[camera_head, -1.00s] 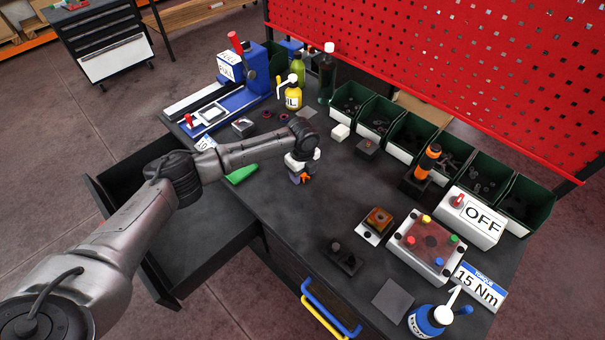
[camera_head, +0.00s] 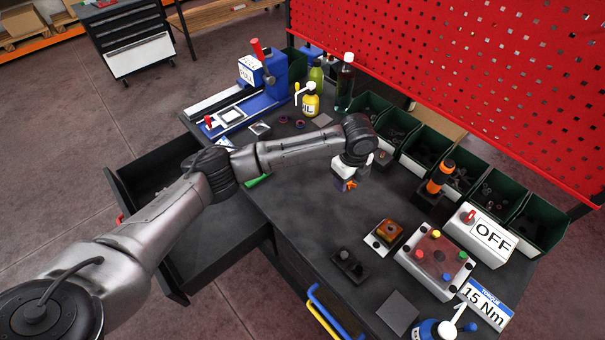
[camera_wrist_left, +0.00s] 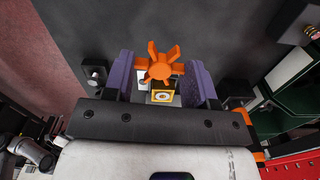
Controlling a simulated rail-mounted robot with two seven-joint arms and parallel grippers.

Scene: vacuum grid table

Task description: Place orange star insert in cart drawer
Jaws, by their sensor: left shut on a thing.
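The orange star insert (camera_wrist_left: 160,66) shows clearly in the left wrist view, between the two purple fingers. My left gripper (camera_head: 347,184) is shut on it and holds it above the dark tabletop; it also shows in the left wrist view (camera_wrist_left: 162,84). In the head view only a small orange patch of the insert (camera_head: 350,186) shows under the gripper. The cart drawer (camera_head: 205,247) is pulled open at the left side of the table, partly covered by my left arm. My right gripper is in neither view.
Green bins (camera_head: 427,147) line the back below the red pegboard (camera_head: 450,60). A blue vise-like fixture (camera_head: 240,105) stands at the back left. A box with coloured buttons (camera_head: 435,262), an OFF switch box (camera_head: 478,235) and a blue bottle (camera_head: 430,330) occupy the right.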

